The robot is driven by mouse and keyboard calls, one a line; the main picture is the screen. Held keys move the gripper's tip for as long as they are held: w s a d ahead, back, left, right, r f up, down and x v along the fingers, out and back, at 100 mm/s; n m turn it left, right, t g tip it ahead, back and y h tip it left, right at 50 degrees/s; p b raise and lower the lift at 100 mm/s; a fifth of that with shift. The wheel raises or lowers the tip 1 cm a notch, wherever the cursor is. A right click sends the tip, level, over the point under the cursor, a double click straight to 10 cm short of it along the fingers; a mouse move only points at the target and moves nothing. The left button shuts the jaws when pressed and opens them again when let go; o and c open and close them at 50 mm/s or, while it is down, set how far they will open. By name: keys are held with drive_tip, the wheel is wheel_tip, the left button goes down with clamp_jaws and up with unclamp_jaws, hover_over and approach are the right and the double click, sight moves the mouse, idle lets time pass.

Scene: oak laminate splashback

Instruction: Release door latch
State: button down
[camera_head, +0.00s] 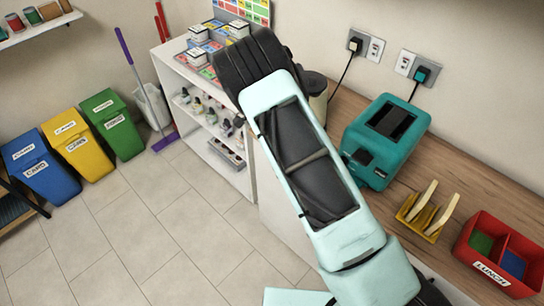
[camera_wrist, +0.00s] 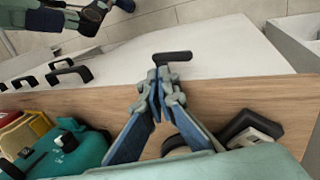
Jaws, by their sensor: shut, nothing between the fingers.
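A black lever-shaped handle (camera_wrist: 172,57) sticks out from a white cabinet front (camera_wrist: 220,48) below the wooden counter in the wrist view. It is the only latch-like part near my gripper. My gripper (camera_wrist: 161,77) is shut and empty, its fingertips together just short of the handle in the picture. I cannot tell whether they touch it. The white front looks closed. In the head view my arm covers the handle, and my gripper is hidden too.
The counter (camera_head: 460,190) holds a teal toaster (camera_head: 386,139), a yellow rack (camera_head: 427,214) and a red lunch box (camera_head: 505,252). More black handles (camera_wrist: 70,71) lie left in the wrist view. Bins (camera_head: 77,143) stand far left; the tiled floor (camera_head: 150,230) is clear.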

drive_tip(key=b+v, duration=0.2)
drive_tip(key=v, duration=0.8)
drive_tip(key=shift+w+a, duration=0.3)
drive_tip(key=shift+a, duration=0.15)
